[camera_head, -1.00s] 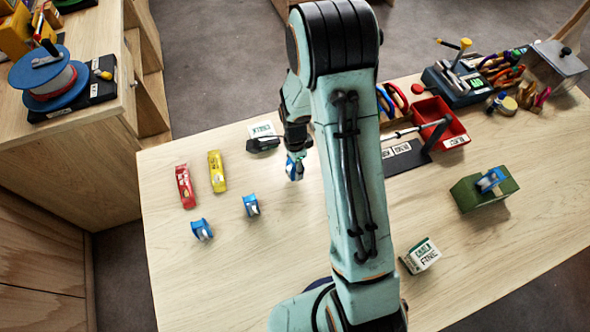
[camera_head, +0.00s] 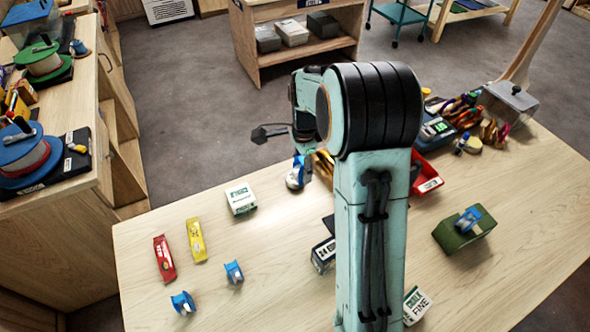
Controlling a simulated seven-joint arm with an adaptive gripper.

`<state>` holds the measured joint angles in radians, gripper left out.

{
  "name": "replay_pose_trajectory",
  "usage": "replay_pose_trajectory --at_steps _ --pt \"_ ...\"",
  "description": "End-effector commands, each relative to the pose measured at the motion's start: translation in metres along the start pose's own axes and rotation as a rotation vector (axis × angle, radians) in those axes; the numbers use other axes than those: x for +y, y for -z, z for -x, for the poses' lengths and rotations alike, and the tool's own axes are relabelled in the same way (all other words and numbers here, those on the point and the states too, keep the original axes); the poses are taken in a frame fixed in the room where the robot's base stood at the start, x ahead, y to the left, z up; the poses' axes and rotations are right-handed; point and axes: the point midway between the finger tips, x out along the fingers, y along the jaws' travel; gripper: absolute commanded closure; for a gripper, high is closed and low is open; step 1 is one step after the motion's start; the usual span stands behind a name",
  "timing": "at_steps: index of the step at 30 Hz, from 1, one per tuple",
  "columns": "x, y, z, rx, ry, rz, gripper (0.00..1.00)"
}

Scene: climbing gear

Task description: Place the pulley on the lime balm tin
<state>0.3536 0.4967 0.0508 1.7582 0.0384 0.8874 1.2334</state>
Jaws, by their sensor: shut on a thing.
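My gripper (camera_head: 299,158) is shut on a blue and white pulley (camera_head: 296,173) and holds it above the far part of the table. Two similar blue pulleys stand at the table's left, one farther right (camera_head: 234,272) and one near the front (camera_head: 182,303). A dark green block (camera_head: 462,236) at the right carries another blue piece (camera_head: 467,220) on top. I cannot make out a lime balm tin; my arm hides part of the table's middle.
On the table (camera_head: 270,300) are a red packet (camera_head: 164,258), a yellow packet (camera_head: 196,240), a white box (camera_head: 241,198), a dark-and-white box (camera_head: 323,254) and a box marked FINE (camera_head: 416,304). A red bin (camera_head: 428,180) and tools crowd the back right.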

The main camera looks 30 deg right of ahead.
Motion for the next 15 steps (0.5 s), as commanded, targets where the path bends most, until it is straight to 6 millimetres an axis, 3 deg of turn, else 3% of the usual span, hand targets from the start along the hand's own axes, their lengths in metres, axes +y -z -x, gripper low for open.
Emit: replay_pose_trajectory --at_steps 6,12,15 --pt "-0.057 0.018 -0.033 -0.001 -0.003 0.002 1.0" --pt "-0.084 0.027 -0.069 0.0 -0.003 0.002 1.0" --pt "-0.091 0.029 -0.076 0.0 0.0 0.002 1.0"
